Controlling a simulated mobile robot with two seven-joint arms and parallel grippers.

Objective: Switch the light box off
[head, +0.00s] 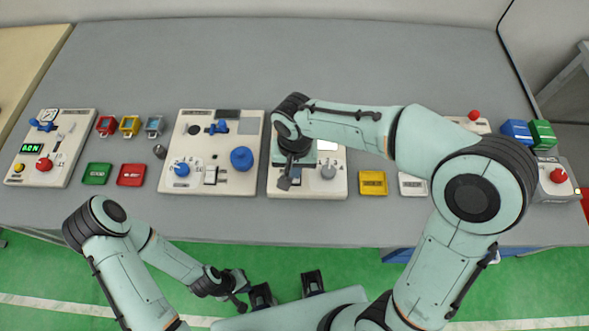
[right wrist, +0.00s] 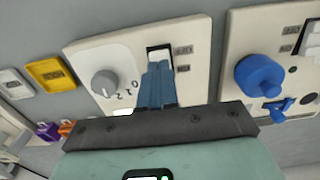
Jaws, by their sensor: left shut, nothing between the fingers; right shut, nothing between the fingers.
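The light box (head: 337,165) is a pale panel at the middle of the bench with a grey knob (head: 328,172). Its bright white window (head: 327,145) is partly behind my right arm. In the right wrist view the light box (right wrist: 100,55) shows a white rocker switch (right wrist: 158,54) beside two small labels. My right gripper (head: 286,184) is shut and empty over the panel's left part. In the wrist view its fingertips (right wrist: 160,66) are right at the rocker's lower part; I cannot tell if they touch. My left gripper (head: 242,298) is shut, low in front of the bench.
Another panel with a blue round knob (head: 241,158) stands left of the light box. A yellow block (head: 373,183) and a white block (head: 412,185) lie to its right. Green (head: 97,173) and red (head: 131,175) blocks lie further left. The bench's back is clear.

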